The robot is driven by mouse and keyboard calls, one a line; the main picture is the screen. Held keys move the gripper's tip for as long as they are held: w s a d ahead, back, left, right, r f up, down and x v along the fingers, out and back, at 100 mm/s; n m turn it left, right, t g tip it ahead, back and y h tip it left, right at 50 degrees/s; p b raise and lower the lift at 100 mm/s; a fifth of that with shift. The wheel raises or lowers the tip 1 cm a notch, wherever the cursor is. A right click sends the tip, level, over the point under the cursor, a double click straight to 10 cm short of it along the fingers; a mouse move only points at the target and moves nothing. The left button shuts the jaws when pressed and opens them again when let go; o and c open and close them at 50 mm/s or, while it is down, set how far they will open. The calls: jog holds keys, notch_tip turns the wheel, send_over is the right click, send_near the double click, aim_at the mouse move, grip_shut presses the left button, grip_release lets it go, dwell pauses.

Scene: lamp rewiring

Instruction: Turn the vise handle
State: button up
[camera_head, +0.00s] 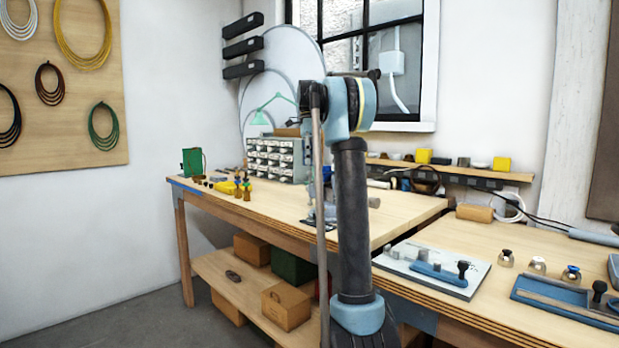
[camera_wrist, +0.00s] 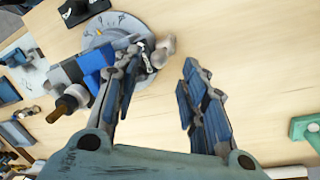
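The vise (camera_wrist: 95,60) shows in the wrist view with a blue and grey body on a round grey base (camera_wrist: 92,38) with markings. A brown knob (camera_wrist: 62,106) sticks out at its lower left, and a grey rounded piece (camera_wrist: 164,46) lies beyond its right side. I cannot tell for sure which part is the handle. My gripper (camera_wrist: 163,66) is open, its left finger over the vise body and its right finger over bare wood. Nothing is between the fingers; contact cannot be told. In the head view the vise (camera_head: 318,222) is partly hidden behind my arm.
The wooden bench (camera_head: 265,200) has a drawer cabinet (camera_head: 277,160), a green box (camera_head: 192,162) and small coloured items behind the vise. A second bench (camera_head: 460,235) on the right holds a white board with a blue fixture (camera_head: 440,273). A green part (camera_wrist: 304,128) lies right of my gripper.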

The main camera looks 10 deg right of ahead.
aim_at(310, 174)
jog(key=shift+s+f, duration=0.2)
jog(key=shift+f, duration=0.8)
jog(key=shift+s+f, duration=0.2)
jog(key=shift+f, duration=0.75)
jog(key=shift+s+f, duration=0.2)
jog(key=shift+f, duration=0.8)
grip_shut()
